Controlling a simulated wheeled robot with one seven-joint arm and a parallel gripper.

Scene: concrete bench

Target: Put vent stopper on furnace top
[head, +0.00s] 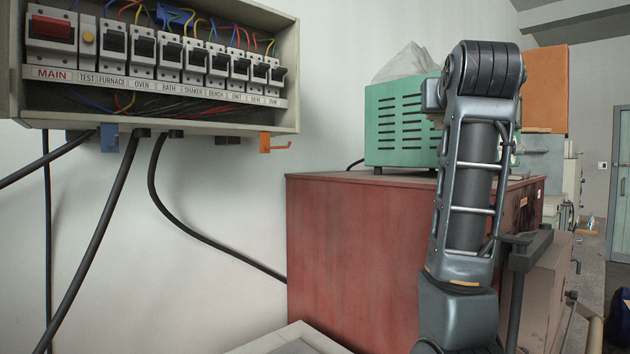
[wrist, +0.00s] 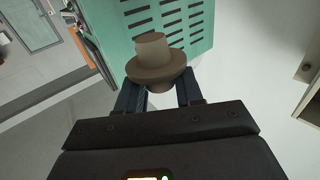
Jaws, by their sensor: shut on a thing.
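The vent stopper (wrist: 153,50) is a grey-brown round plug with a wide flange and a narrower top. My gripper (wrist: 160,88) is shut on it, with one dark finger at each side below the flange. A large red box (head: 345,255), which looks like the furnace, stands right of centre. Its flat top (head: 400,178) shows only as a thin strip, and no vent hole can be seen. In the wrist view the stopper overlaps the green slotted housing behind it.
A green slotted box (head: 392,125) stands on the red box's top, with a grey crumpled covering (head: 408,62) above it. An open breaker panel (head: 160,65) hangs on the left wall, with black cables (head: 100,225) below. A grey-brown unit (head: 545,285) stands at right.

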